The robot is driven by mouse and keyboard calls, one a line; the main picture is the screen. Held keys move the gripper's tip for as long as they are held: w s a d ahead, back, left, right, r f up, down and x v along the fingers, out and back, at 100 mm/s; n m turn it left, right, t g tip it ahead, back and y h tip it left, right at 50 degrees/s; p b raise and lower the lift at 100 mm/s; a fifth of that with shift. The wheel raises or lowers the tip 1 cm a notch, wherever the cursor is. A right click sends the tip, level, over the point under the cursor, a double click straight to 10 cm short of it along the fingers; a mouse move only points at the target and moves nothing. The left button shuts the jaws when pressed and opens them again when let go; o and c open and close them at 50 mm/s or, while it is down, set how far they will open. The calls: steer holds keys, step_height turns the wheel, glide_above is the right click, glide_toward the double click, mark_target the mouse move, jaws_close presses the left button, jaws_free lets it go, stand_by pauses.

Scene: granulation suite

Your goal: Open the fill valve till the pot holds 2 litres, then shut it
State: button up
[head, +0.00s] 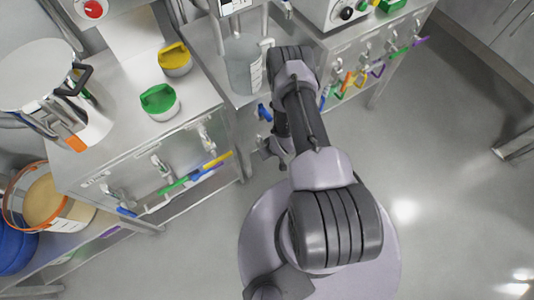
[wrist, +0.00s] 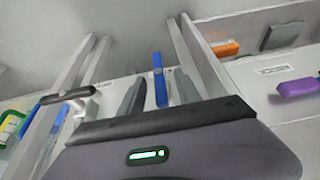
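A clear grey pot (head: 243,62) stands on the steel bench below a dispenser, left of my arm in the head view. I cannot read its level. A blue lever (head: 264,112) shows just below the pot's bench; whether it is the fill valve's handle I cannot tell. In the wrist view a blue lever (wrist: 159,92) stands upright between the two dark fingers of my gripper (wrist: 158,76). Gaps show on both sides, so the gripper is open and not clamped on it. In the head view my gripper (head: 266,150) is partly hidden by my arm.
Coloured levers (head: 362,74) line the right cabinet; more (head: 190,178) line the left bench. Green (head: 158,101) and yellow (head: 175,60) lidded tubs and a steel vessel (head: 62,92) stand on the left bench. An orange-rimmed powder tub (head: 48,200) stands lower left.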

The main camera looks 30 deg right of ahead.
steer(key=shift+w+f, duration=0.2)
steer(key=shift+f, duration=0.35)
jaws_close()
steer(key=shift+d, duration=0.1)
steer(key=y, duration=0.3)
steer(key=m+y, duration=0.1)
steer(key=y, duration=0.2)
steer(key=d+m+y, duration=0.1)
steer(key=y, duration=0.2)
steer(key=shift+d+f+y, duration=0.1)
steer(key=shift+f+y, duration=0.2)
steer(key=shift+w, duration=0.1)
stand_by(0.3)
